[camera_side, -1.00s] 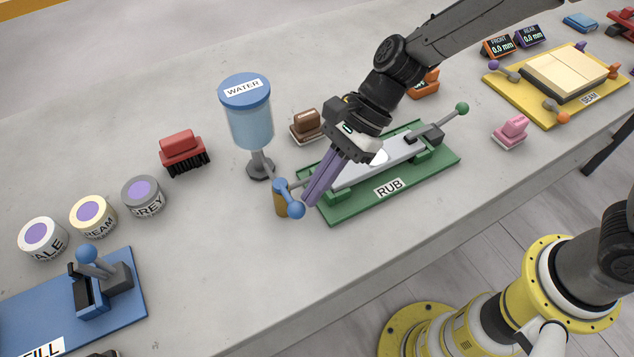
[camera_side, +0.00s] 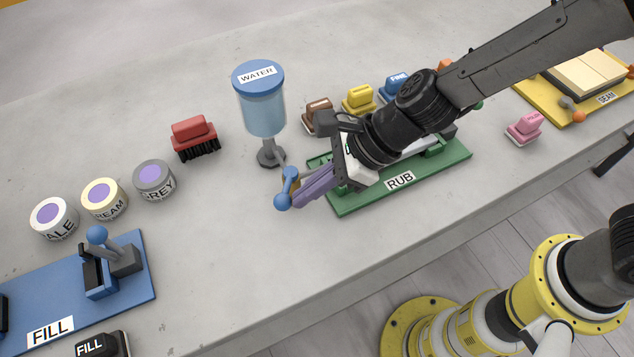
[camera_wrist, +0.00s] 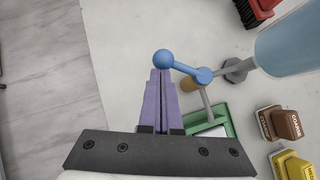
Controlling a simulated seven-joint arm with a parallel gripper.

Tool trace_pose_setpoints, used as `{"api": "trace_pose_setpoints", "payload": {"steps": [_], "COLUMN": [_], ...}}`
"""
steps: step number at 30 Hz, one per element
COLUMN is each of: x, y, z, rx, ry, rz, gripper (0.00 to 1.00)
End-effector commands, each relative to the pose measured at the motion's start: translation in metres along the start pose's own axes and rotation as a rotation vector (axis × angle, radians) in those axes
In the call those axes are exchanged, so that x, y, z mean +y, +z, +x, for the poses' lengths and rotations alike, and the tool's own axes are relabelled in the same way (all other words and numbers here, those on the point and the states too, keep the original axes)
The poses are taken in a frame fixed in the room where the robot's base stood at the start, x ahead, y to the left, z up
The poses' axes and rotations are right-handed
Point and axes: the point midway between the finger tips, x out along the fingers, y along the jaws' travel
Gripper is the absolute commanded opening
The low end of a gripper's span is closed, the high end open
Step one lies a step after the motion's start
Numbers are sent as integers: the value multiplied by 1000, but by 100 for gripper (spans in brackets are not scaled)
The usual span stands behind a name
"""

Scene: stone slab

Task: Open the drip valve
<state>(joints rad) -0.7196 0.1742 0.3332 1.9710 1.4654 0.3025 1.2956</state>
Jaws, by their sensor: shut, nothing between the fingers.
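The drip valve has a blue lever (camera_side: 287,188) with a ball at its end, set on a brass-coloured body by the water tank (camera_side: 262,100). The tank is clear blue with a blue lid marked WATER and stands on a grey stem. My gripper (camera_side: 300,196) is shut and empty, its purple fingers close beside the lever on the right in the side view. In the wrist view the fingertips (camera_wrist: 160,78) are right by the lever's blue ball (camera_wrist: 162,59); I cannot tell whether they touch.
The green RUB fixture (camera_side: 350,203) lies right of the valve, under my wrist. A red brush (camera_side: 194,135), several labelled pots (camera_side: 104,198) and the blue FILL station (camera_side: 60,280) stand to the left. Brown (camera_side: 319,115) and yellow (camera_side: 358,98) blocks sit behind. The slab in front is clear.

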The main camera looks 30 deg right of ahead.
Motion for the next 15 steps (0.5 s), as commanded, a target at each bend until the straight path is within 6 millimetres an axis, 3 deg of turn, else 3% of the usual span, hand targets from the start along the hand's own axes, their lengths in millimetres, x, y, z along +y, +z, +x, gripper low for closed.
{"api": "trace_pose_setpoints", "payload": {"steps": [15], "x": [4], "y": [25], "z": [22], "rx": [1], "ry": [-86], "rz": [105], "gripper": [0]}}
